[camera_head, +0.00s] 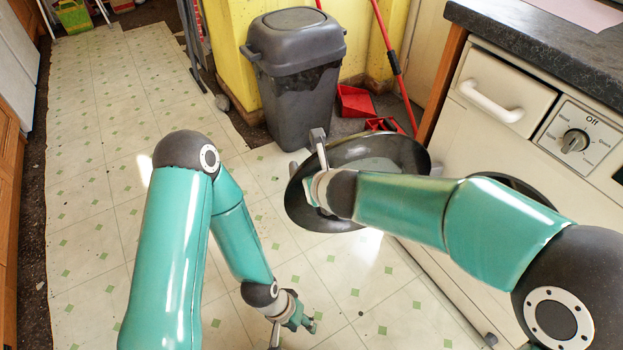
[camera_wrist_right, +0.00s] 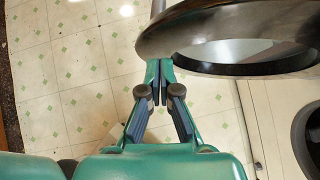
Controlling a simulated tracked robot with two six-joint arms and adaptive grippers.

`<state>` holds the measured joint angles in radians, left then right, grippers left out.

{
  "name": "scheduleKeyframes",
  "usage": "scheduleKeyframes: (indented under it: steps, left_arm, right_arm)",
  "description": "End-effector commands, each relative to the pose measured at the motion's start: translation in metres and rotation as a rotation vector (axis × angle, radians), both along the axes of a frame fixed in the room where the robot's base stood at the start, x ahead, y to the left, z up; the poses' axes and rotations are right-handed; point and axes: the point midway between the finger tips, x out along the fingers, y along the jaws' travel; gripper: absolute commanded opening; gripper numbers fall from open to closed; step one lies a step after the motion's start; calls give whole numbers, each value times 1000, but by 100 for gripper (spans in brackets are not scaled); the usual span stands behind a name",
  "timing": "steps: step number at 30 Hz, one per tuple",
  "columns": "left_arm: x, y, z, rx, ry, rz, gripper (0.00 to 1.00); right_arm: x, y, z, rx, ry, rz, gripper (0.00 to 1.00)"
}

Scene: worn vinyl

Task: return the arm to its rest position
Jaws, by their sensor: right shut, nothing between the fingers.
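My right arm reaches in from the right in the head view, stretched across a dark round dish-like object (camera_head: 412,150). My right gripper (camera_wrist_right: 159,68) is shut with nothing between its fingers. In the wrist view its fingertips are just left of and below the dark rim (camera_wrist_right: 220,65); I cannot tell whether they touch it. My left arm comes in from the lower left, bent at the elbow. My left gripper (camera_head: 293,325) hangs low over the tiled floor at the bottom centre. Its fingers are partly hidden, and I cannot tell whether they are open or shut.
A grey lidded bin (camera_head: 297,85) stands behind the dish, beside a red dustpan (camera_head: 355,102). A cream appliance (camera_head: 500,95) under a dark worktop (camera_head: 560,45) borders the right. Wooden cabinets line the left edge. The tiled floor (camera_head: 95,130) at left is clear.

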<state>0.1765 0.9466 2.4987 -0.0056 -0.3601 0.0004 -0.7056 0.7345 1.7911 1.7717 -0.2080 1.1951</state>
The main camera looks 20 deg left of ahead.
Motion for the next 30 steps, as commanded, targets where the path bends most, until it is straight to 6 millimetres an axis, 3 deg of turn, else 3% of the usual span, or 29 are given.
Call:
scheduleKeyframes:
  steps: [3, 9, 18, 22, 25, 28, 30]
  left_arm:
    - [0, 0, 10, 0, 0, 0, 40]
    - [0, 0, 23, 0, 0, 0, 40]
    - [0, 0, 31, 0, 0, 0, 40]
    - [0, 0, 31, 0, 0, 0, 40]
    - [0, 0, 31, 0, 0, 0, 40]
    - [0, 0, 31, 0, 0, 0, 40]
    - [0, 0, 31, 0, 0, 0, 40]
  right_arm:
    - [-17, -10, 24, 1, -3, 4, 0]
    - [-42, -26, 53, 1, -2, 4, 0]
    - [-60, -37, 71, 0, 0, 4, 0]
    - [-57, -42, 69, 0, 4, -6, 0]
    - [-45, -57, 59, -5, 23, -44, 0]
    - [-26, -87, 34, -23, 70, -114, 0]
    - [-16, -117, 5, -48, 126, -170, 0]
